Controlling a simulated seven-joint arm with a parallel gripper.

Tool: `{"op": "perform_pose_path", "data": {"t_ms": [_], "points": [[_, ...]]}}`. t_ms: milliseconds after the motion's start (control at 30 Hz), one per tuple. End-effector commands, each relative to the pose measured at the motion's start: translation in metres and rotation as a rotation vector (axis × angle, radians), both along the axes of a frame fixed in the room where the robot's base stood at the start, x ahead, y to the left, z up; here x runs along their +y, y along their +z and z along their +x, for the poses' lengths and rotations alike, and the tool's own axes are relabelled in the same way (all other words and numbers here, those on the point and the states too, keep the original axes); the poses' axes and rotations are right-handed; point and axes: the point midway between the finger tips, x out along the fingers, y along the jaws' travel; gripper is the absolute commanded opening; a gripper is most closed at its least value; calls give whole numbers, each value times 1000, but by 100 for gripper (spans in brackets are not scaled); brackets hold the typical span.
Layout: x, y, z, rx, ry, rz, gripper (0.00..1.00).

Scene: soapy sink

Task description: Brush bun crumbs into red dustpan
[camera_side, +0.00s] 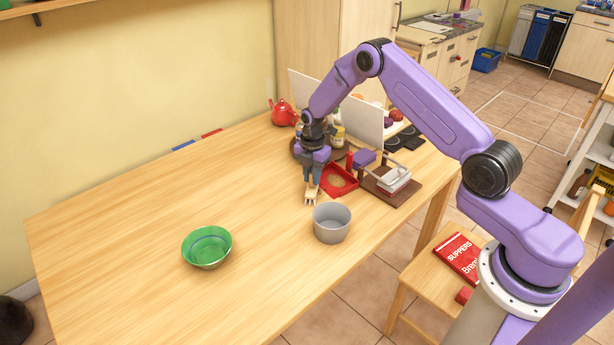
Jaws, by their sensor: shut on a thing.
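My gripper (313,179) points down at the table's far right part and is shut on a small pale brush (311,196). The brush's lower end is at or just above the tabletop; I cannot tell if it touches. The red dustpan (351,184) lies just right of the brush, its near left side close to the gripper. A tan patch that looks like bun crumbs (338,180) shows inside the dustpan. Single crumbs on the wood are too small to make out. The gripper hides part of the table behind it.
A grey pot (331,224) stands just in front of the brush. A green bowl (207,247) sits to the left. A brown tray (404,191) with pale items is right of the dustpan. Jars, white panels and a red teapot (283,113) stand behind. The table's left is clear.

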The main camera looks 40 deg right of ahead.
Motion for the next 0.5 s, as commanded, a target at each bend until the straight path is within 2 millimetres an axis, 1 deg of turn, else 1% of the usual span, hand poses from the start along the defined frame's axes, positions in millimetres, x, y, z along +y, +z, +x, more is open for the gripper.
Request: {"op": "perform_pose_path", "data": {"t_ms": [33, 200, 267, 333, 500], "points": [[-6, 0, -1, 1, -2, 0, 0], [-20, -1, -3, 1, -3, 0, 0], [-19, 3, -2, 1, -1, -1, 0], [-19, 19, -2, -3, -1, -1, 0], [-18, 32, -2, 0, -1, -1, 0]]}}
